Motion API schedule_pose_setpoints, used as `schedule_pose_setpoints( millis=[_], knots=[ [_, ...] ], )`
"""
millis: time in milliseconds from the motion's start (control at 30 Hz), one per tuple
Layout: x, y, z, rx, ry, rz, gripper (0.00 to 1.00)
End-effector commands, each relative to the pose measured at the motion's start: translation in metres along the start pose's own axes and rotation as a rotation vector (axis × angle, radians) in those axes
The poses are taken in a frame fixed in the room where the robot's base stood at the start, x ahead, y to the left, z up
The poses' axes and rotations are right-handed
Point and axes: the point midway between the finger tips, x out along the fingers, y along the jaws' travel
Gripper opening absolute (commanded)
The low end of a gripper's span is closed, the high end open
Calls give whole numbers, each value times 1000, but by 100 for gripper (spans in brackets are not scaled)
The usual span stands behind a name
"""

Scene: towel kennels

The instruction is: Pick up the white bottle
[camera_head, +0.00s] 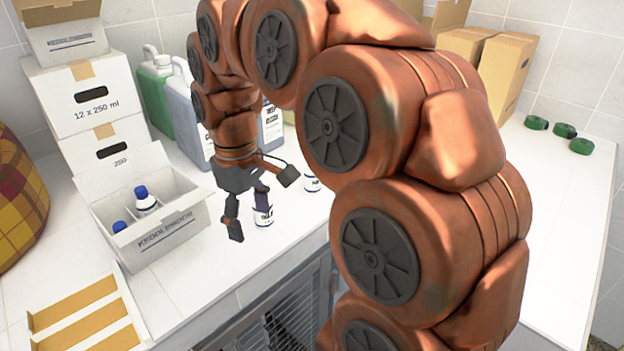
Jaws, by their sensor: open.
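A white bottle with a blue cap (146,202) stands in an open white carton (160,238) at the left of the counter. A second blue cap (119,227) shows beside it in the carton; its body is mostly hidden. My gripper (262,203) is open, its fingers pointing down and spread apart, to the right of the carton.
Stacked white cartons (85,97), a green jug (155,92) and grey-blue jugs (190,115) line the back. A flat divided box (85,315) lies at front left. Wire kennels (285,310) sit below the counter edge. Green rolls (563,130) lie far right.

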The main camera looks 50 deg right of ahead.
Motion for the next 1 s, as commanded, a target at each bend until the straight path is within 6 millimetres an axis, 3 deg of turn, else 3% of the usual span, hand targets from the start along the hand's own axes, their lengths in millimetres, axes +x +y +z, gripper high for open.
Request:
schedule_pose_setpoints(
  millis=[200,467,800,1000],
  knots=[
    [-17,55,-18,-43,24,6,73],
    [-31,124,-22,-77,44,17,73],
    [-39,210,-3,-89,57,33,73],
    [-39,234,8,-91,55,32,73]
  ],
)
